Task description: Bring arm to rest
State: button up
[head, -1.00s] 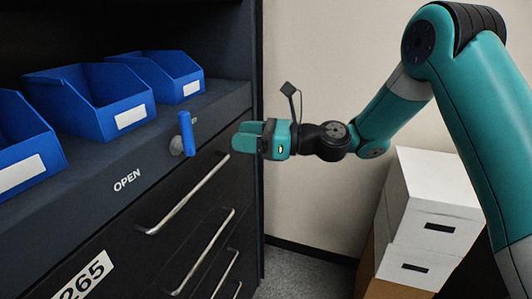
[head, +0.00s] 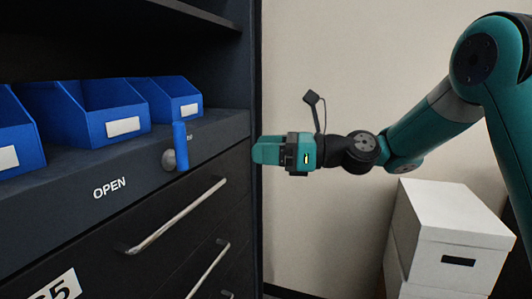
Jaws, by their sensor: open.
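My gripper (head: 266,151) is at the middle of the head view, level, with its teal fingers pointing left. Nothing shows between or at its fingertips. It is apart from the blue-handled lever (head: 181,144) on the dark cabinet, with a clear gap to the lever's right. The far finger is largely hidden behind the near one. My arm reaches in from the right edge.
The dark cabinet has an OPEN label (head: 110,188) and drawers with a long metal handle (head: 172,217). Several blue bins (head: 103,112) stand on its shelf. White boxes (head: 450,235) are stacked at the lower right. A bare pale wall (head: 330,60) is behind my arm.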

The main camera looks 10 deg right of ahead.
dwell(0.4)
jog(key=s+a+f+n+g+h, duration=0.2)
jog(key=s+n+h, duration=0.1)
jog(key=s+n, duration=0.35)
jog(key=s+a+f+n+g+h, duration=0.2)
jog(key=s+a+n, duration=0.1)
jog(key=s+n, duration=0.35)
jog(key=s+d+f+n+g+h, duration=0.1)
jog(key=s+d+f+n+h, duration=0.2)
jog(key=s+n, duration=0.4)
jog(key=s+d+f+n+h, duration=0.4)
jog(key=s+d+n, duration=0.1)
jog(key=s+n, duration=0.3)
jog(key=shift+s+d+n+g+h, duration=0.15)
jog(key=shift+s+n+g+h, duration=0.1)
jog(key=shift+n+g+h, duration=0.2)
